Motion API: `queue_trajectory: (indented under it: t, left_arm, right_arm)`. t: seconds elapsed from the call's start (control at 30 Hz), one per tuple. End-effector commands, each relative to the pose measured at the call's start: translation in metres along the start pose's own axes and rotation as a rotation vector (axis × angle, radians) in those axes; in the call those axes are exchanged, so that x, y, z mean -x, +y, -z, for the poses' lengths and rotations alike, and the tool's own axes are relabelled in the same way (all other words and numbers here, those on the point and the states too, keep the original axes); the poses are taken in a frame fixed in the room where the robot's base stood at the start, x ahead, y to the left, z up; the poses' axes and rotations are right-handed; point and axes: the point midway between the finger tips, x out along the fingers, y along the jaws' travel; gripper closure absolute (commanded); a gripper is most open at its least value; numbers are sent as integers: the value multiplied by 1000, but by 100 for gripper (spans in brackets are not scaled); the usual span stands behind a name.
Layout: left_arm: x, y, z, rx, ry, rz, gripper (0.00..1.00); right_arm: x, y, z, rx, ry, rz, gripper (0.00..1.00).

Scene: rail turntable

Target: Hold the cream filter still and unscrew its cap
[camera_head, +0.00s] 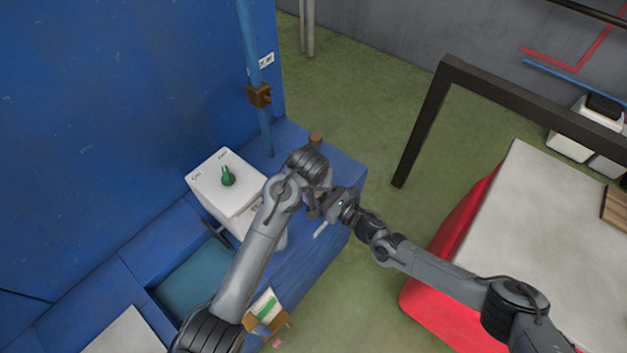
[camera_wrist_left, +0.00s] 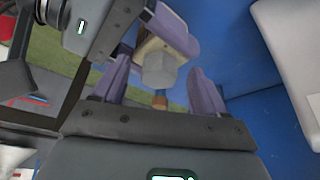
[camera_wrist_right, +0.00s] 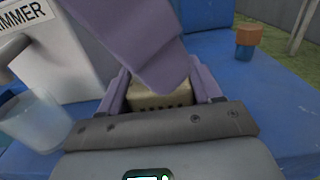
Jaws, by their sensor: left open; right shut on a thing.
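The cream filter (camera_wrist_right: 158,96) is between the purple fingers of my right gripper (camera_wrist_right: 160,86), which is shut on it. In the left wrist view the filter's cream body (camera_wrist_left: 152,46) shows behind its grey faceted cap (camera_wrist_left: 159,71). My left gripper (camera_wrist_left: 158,76) is open, with one finger on each side of the cap; I cannot tell whether they touch it. One left finger covers part of the filter in the right wrist view. In the head view both grippers meet above the blue bench, and the arms mostly hide the filter.
A white box-shaped machine (camera_head: 222,190) with a green part on top (camera_head: 228,176) stands left of the grippers. A clear cup (camera_wrist_right: 38,122) is beside it. A small brown-topped item (camera_wrist_right: 247,42) stands on the blue bench (camera_head: 316,262). A red-sided table (camera_head: 520,230) is at the right.

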Motion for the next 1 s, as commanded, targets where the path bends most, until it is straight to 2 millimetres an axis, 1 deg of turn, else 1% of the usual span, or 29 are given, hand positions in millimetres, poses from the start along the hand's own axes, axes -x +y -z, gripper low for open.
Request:
queue_trajectory:
  t: [0.1, 0.37, 0.4, 0.77, 0.8, 1.0]
  left_arm:
    - [-4, 0, 0, 0, 0, 0, 28]
    - [-5, 0, 0, 0, 1, 0, 28]
    - [-5, 0, 0, 0, 0, 0, 29]
    - [-5, 0, 0, 0, 0, 0, 84]
    - [-5, 0, 0, 0, 0, 0, 61]
    - [-5, 0, 0, 0, 0, 0, 90]
  right_arm:
    - [0, 0, 0, 0, 0, -1, 91]
    - [0, 0, 0, 0, 0, -1, 91]
    - [0, 0, 0, 0, 0, -1, 91]
    - [0, 0, 0, 0, 0, -1, 91]
    - [0, 0, 0, 0, 0, -1, 91]
    - [0, 0, 0, 0, 0, -1, 91]
